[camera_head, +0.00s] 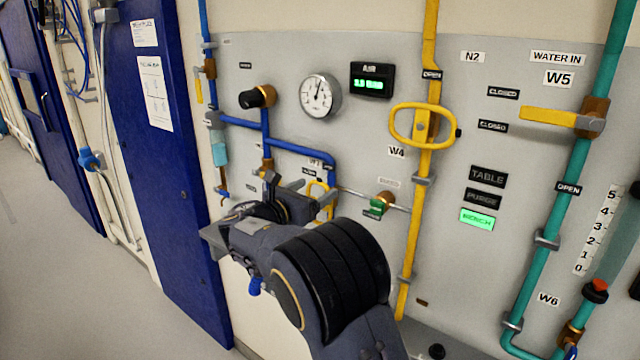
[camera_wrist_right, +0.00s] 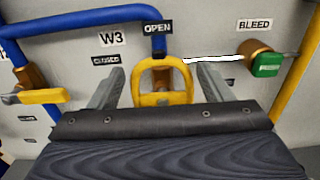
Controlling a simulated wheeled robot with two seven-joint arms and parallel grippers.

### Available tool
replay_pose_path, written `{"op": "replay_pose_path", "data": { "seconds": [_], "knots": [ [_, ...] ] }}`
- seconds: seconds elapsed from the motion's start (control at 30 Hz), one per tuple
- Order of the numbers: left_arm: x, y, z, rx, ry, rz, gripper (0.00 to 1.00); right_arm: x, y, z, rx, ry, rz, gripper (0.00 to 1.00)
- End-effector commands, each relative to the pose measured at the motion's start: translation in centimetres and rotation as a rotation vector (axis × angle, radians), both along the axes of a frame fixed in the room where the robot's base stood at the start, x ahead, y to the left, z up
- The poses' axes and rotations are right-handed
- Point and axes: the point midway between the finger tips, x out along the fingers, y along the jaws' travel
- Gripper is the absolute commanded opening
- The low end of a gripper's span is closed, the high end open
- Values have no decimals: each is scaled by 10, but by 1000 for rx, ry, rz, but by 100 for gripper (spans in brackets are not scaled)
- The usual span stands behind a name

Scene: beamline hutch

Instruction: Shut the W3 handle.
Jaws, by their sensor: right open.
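The W3 handle (camera_wrist_right: 165,97) is a yellow loop on the blue pipe, in the middle of the right wrist view. It stands in line with the pipe, just below the OPEN label (camera_wrist_right: 157,28); the CLOSED label (camera_wrist_right: 107,60) is to its left. In the head view the handle (camera_head: 318,188) is partly hidden by my right gripper (camera_head: 299,190). That gripper is open and faces the panel. In the right wrist view its two grey fingers (camera_wrist_right: 160,73) stand on either side of the handle, with visible gaps. My left gripper is not in view.
A green BLEED valve (camera_wrist_right: 266,65) is right of the handle. A yellow lever (camera_wrist_right: 35,97) is to the left. The yellow W4 loop (camera_head: 422,127) and yellow W5 lever (camera_head: 548,117) are farther right. A blue door (camera_head: 160,190) and open floor (camera_head: 60,250) lie left.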

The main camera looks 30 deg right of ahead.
Motion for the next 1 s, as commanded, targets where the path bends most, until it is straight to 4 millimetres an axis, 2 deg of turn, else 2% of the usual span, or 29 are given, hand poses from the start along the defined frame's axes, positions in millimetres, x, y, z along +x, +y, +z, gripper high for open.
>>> {"op": "replay_pose_path", "data": {
  "seconds": [0.03,0.2,0.5,0.53,0.8,1.0],
  "knots": [
    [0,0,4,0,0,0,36,3,-8,1,0,0,-3,73],
    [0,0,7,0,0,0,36,9,-22,0,2,1,-1,73],
    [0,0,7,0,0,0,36,10,-26,-1,2,0,0,73],
    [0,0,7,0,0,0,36,10,-26,-1,2,0,0,71],
    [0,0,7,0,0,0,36,10,-25,-1,4,-1,0,39],
    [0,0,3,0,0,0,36,9,-26,-2,10,-16,0,39]
  ]
}}
